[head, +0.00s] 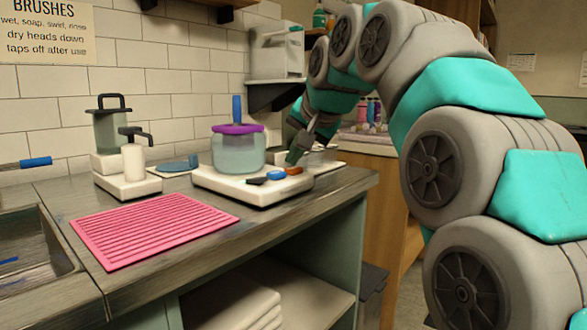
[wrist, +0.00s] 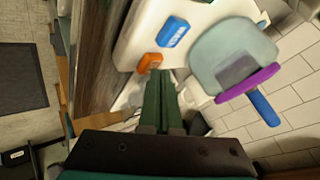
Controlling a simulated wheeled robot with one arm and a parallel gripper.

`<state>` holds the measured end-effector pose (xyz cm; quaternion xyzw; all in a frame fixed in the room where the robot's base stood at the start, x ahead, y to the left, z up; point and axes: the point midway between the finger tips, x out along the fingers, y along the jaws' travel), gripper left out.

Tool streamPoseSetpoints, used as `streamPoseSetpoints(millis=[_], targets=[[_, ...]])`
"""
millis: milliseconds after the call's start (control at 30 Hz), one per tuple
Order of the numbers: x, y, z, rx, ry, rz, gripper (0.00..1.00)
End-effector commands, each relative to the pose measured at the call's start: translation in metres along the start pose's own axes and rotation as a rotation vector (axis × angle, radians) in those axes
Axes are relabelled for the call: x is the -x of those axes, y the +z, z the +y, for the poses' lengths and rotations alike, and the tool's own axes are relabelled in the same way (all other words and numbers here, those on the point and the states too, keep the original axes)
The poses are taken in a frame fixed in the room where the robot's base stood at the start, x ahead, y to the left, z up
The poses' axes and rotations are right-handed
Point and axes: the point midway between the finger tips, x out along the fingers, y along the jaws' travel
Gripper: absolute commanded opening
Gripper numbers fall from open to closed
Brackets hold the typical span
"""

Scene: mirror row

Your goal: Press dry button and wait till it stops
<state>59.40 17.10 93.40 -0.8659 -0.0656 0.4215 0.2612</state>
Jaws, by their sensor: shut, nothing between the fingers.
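A white appliance base (head: 232,185) on the counter carries a translucent jar (head: 238,155) with a purple lid and a blue upright handle. Black, blue and orange buttons line its front edge. The orange button (head: 293,171) is nearest my gripper (head: 292,158); the blue button (head: 276,175) is beside it. In the wrist view, the orange button (wrist: 150,63) lies just beyond my fingertips (wrist: 160,76), and the blue button (wrist: 173,31) has white lettering too small to read. My gripper is shut and empty, pointing down. I cannot tell whether it touches the orange button.
A pink ribbed mat (head: 155,228) lies on the counter in front, with a sink (head: 30,245) at the left. A pump dispenser (head: 134,160) stands on a white tray behind the mat. The jar stands close beside my gripper.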

Motion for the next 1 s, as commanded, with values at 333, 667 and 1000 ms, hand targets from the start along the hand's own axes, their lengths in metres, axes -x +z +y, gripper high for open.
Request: streamPoseSetpoints(millis=[333,667,1000], targets=[[-0.003,0.002,0.002,0.000,0.000,-0.001,0.00],[-0.003,0.002,0.002,0.000,0.001,-0.002,0.00],[0.007,-0.005,-0.006,0.000,0.002,-0.002,0.00]])
